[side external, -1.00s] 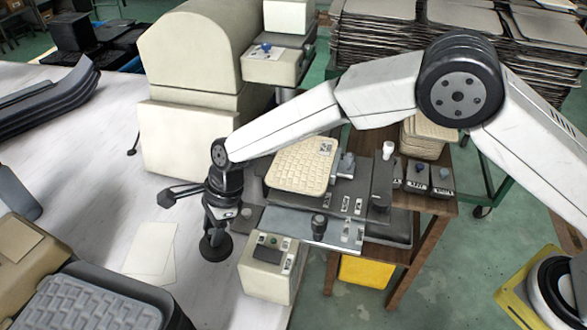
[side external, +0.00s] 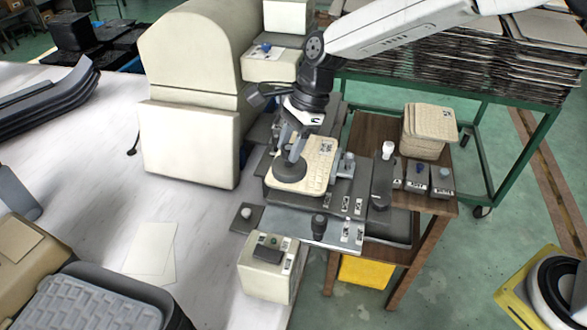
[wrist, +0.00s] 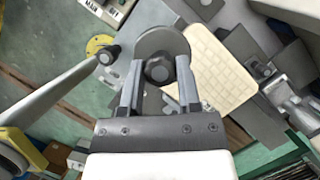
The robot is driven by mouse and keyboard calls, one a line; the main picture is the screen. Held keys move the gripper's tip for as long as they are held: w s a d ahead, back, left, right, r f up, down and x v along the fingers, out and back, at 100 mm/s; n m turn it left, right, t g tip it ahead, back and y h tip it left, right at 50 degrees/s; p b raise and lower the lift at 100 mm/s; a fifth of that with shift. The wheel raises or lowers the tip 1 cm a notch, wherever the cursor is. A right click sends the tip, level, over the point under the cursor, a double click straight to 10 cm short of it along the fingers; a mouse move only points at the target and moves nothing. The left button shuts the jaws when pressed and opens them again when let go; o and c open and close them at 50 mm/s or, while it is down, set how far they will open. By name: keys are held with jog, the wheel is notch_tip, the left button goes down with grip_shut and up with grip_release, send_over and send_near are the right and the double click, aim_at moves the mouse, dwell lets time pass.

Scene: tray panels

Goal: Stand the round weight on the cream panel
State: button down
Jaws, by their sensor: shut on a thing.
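The round weight (side external: 289,174) is a dark grey disc with a knob on top. My gripper (side external: 291,150) is shut on that knob, and the wrist view shows the knob between the two fingers (wrist: 159,68). The weight is upright over the near left part of the cream panel (side external: 318,160), a ribbed plate lying in the grey fixture. I cannot tell whether the disc touches the panel. In the wrist view the disc (wrist: 152,40) overlaps the left edge of the cream panel (wrist: 220,70), hiding part of it.
A black knob (side external: 319,222) and a white-topped post (side external: 388,150) rise from the fixture. A cream control box (side external: 266,270) is in front. A stack of cream panels (side external: 430,125) stands right.

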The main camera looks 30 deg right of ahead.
jog(key=s+d+r, duration=0.3)
jog(key=d, duration=0.2)
jog(key=s+d+r, duration=0.2)
jog(key=d+r, duration=0.1)
jog(key=d, duration=0.3)
jog(key=shift+s+d+r, duration=0.15)
jog(key=shift+s+r, duration=0.2)
jog(key=shift+s, duration=0.05)
jog(key=w+a+f, duration=0.3)
jog(key=w+f, duration=0.6)
jog(key=w, duration=0.4)
jog(key=shift+f, duration=0.2)
jog(key=shift+w, duration=0.15)
jog(key=shift+w+f, duration=0.2)
jog(key=shift+f, duration=1.6)
